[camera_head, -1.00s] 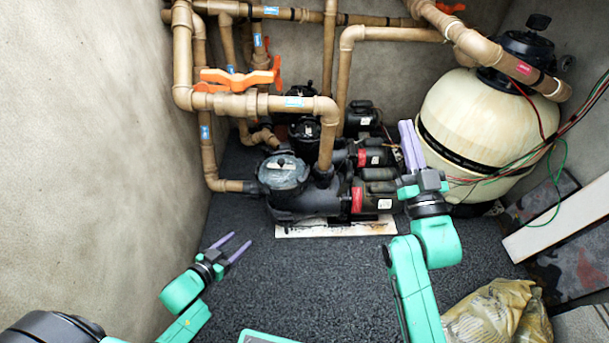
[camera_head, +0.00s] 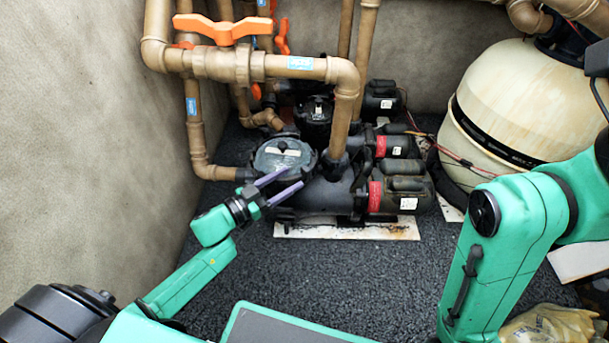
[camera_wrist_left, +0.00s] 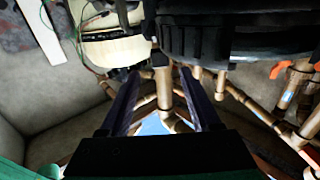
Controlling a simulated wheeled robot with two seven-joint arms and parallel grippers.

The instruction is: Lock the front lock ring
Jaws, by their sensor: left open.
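The front lock ring (camera_head: 256,160) is the dark ring around the clear lid (camera_head: 281,153) of the front pump, left of centre in the head view. My left gripper (camera_head: 294,179) is open, its two purple fingers apart and pointing up and right over the ring's near right side. I cannot tell whether they touch it. In the left wrist view, my left gripper (camera_wrist_left: 157,75) shows spread fingers just below a large black ribbed round part (camera_wrist_left: 235,38) that appears to be the pump top. My right gripper is outside the head view; only my right arm shows.
Brown pipes with an orange valve handle (camera_head: 222,29) rise behind the front pump. A second pump (camera_head: 316,118) stands behind it. The cream filter tank (camera_head: 515,100) is at the right. Dark gravel floor (camera_head: 330,275) in front is open.

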